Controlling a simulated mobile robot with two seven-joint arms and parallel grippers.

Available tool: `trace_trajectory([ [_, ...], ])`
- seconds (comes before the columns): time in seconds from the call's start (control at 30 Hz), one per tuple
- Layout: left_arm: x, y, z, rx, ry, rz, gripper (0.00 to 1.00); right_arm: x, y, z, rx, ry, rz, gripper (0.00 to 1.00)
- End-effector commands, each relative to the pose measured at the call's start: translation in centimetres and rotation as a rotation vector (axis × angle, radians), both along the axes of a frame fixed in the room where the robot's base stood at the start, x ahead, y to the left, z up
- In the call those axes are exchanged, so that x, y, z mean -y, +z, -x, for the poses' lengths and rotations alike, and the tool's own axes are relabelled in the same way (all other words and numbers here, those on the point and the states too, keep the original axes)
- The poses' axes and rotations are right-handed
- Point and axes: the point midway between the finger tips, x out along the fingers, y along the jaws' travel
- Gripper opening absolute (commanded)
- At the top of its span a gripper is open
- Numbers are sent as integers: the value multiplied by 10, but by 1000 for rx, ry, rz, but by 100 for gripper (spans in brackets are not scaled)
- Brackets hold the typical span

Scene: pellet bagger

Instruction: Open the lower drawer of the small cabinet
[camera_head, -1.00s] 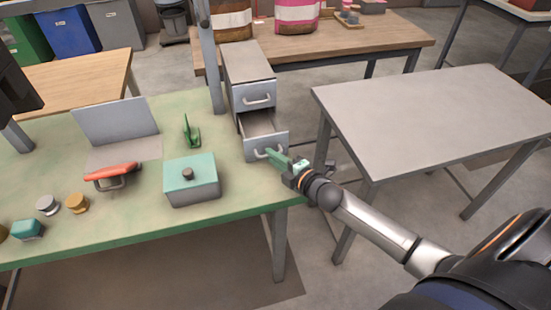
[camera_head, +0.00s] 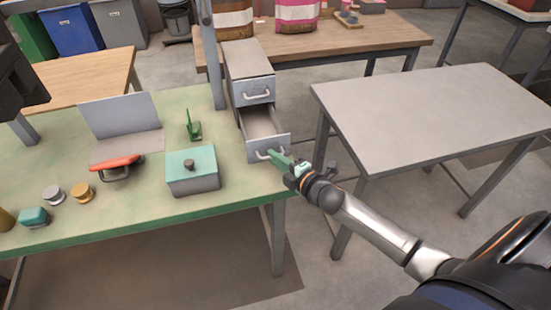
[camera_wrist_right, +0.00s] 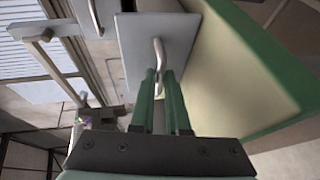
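The small grey cabinet (camera_head: 249,60) stands on the green table's right end. Its upper drawer (camera_head: 256,92) is shut. Its lower drawer (camera_head: 262,122) is pulled out, its inside showing empty where visible. My right gripper (camera_head: 274,154) is at the lower drawer's handle (camera_head: 263,155). In the right wrist view the green fingers (camera_wrist_right: 160,78) are close together, with the handle (camera_wrist_right: 158,52) between their tips, so the gripper looks shut on it. A dark part of my left arm shows at the left edge; its fingertips are not visible.
The green table (camera_head: 120,215) carries a teal-lidded box (camera_head: 192,182), a green bracket (camera_head: 193,130), a red-handled item (camera_head: 117,163) and small round pieces. A bare grey table (camera_head: 430,115) stands to the right, beyond a gap. A post (camera_head: 211,60) rises beside the cabinet.

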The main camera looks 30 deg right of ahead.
Motion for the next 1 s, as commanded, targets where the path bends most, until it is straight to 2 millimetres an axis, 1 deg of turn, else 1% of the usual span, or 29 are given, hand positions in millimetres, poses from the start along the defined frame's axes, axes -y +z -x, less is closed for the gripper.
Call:
trace_trajectory([
  [0.03, 0, 0, 0, 0, 0, 0, 0, 1, 0, 0, 0, -1, 1, 20],
  [0.23, 0, 0, 0, 0, 0, 0, 0, 0, 0, 0, 0, 0, 1, 42],
  [0.5, 0, 0, 0, 1, 0, 0, 0, 0, 0, 1, 0, 1, 0, 42],
  [0.63, 0, 0, 0, 1, 0, 0, 0, 1, 1, 8, -1, 1, 0, 42],
  [0.77, 0, 1, 0, 1, 0, 0, 0, 3, 4, 25, -2, 2, 1, 42],
  [1.0, 0, 0, 0, 1, 0, 0, 0, 10, 12, 66, -3, 1, 0, 42],
])
